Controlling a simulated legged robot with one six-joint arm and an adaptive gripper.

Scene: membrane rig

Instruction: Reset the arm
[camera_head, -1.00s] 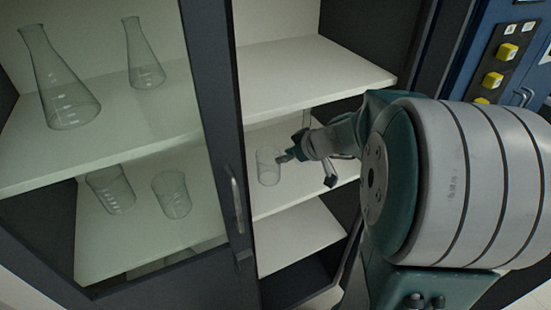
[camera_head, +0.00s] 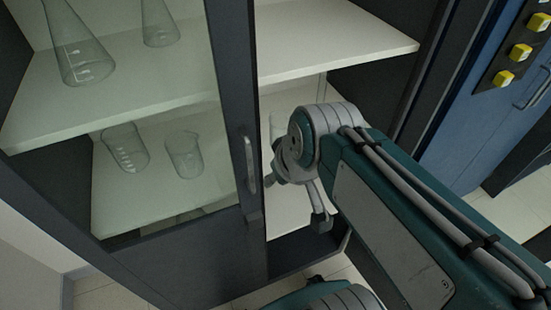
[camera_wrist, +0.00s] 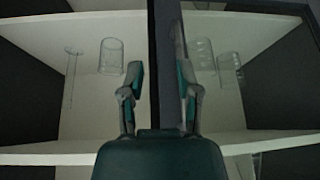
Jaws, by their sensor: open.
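My gripper is open and empty in the wrist view (camera_wrist: 160,75), with its two fingers apart in front of the cabinet. A dark upright cabinet frame stands behind the gap between them. In the head view my arm is bent in front of the cabinet opening; one finger shows and the rest of the gripper is mostly hidden behind the wrist. A clear beaker (camera_wrist: 111,57) stands on the cabinet shelf, left of the fingers in the wrist view and apart from them. In the head view it is largely hidden behind my arm.
The cabinet's glazed door (camera_head: 232,110) has a handle (camera_head: 249,165) close left of my wrist. Behind the glass are flasks (camera_head: 78,50) and beakers (camera_head: 184,155). A thin glass piece (camera_wrist: 72,78) stands left of the beaker. A blue unit with yellow knobs (camera_head: 520,52) is at right.

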